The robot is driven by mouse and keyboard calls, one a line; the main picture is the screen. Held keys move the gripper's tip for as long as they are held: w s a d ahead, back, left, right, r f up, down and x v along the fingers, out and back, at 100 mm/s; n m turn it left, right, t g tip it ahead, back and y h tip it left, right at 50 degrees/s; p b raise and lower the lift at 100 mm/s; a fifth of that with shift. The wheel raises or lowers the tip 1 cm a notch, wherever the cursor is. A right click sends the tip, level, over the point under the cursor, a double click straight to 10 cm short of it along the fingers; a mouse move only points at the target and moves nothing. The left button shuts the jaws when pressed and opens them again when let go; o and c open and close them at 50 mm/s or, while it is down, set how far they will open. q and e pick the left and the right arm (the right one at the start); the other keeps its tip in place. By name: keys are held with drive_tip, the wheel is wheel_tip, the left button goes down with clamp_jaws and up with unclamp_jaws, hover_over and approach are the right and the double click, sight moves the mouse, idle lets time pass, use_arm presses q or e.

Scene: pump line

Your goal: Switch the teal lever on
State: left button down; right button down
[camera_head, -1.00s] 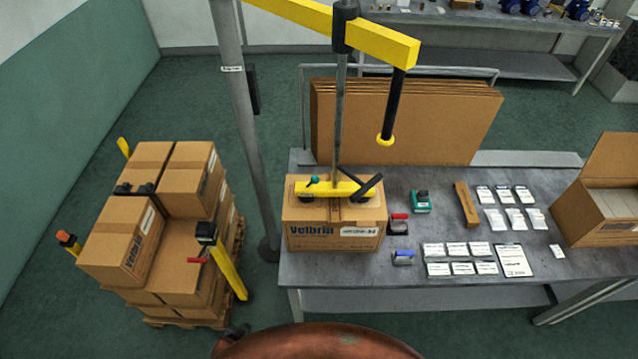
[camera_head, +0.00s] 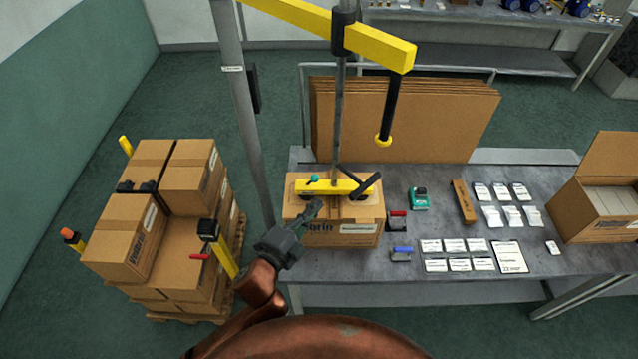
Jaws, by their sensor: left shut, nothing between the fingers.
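The teal lever (camera_head: 313,180) is a small knob-ended handle at the left end of the yellow lifter bar (camera_head: 335,187). The bar rests on top of a brown carton (camera_head: 345,238) on the table and hangs from a grey vertical tube. My left gripper (camera_head: 316,205) is shut and empty. It is in front of the carton's upper left part, a little below the teal lever in the picture and apart from it. It hides part of the carton's printed front. My right gripper is not in view.
A black handle (camera_head: 362,184) sticks up at the bar's right. A grey post (camera_head: 240,130) stands left of the table, beside a pallet of stacked cartons (camera_head: 150,245). Staplers or tape tools, labels and an open carton (camera_head: 610,200) occupy the table's right.

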use_arm(q)
drive_tip(key=r+x, duration=0.1)
drive_tip(key=x, duration=0.9)
drive_tip(key=a, duration=0.1)
drive_tip(key=a+f+p, duration=0.1)
drive_tip(key=a+f, duration=0.1)
drive_tip(key=shift+w+a, duration=0.35)
drive_tip(key=shift+a, duration=0.05)
drive_tip(key=shift+r+p, duration=0.15)
drive_tip(key=shift+p, duration=0.2)
